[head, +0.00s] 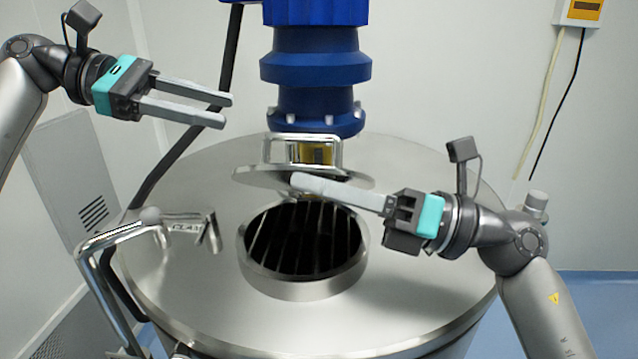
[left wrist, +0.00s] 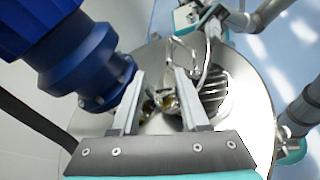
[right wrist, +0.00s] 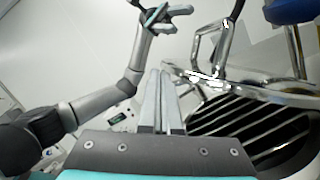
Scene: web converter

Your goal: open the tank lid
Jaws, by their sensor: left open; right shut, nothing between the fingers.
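The steel tank (head: 200,265) has a round opening (head: 300,245) with dark bars inside. Its round lid (head: 260,177), with a loop handle (head: 265,150) on top, is raised above the back of the opening, seen nearly edge-on. My right gripper (head: 296,183) is shut and empty, its fingertips in front of the lid at its near edge; I cannot tell if they touch. In the right wrist view the shut fingers (right wrist: 165,75) are beside the lid (right wrist: 260,92). My left gripper (head: 226,110) is open and empty, above and left of the lid; its spread fingers show in the left wrist view (left wrist: 160,74).
A blue motor column (head: 315,65) rises behind the lid. A bent steel pipe (head: 95,265) and a bracket (head: 185,222) stand at the tank's left. A dark cable (head: 190,135) runs up behind the left gripper. The tank top right of the opening is clear below my right arm.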

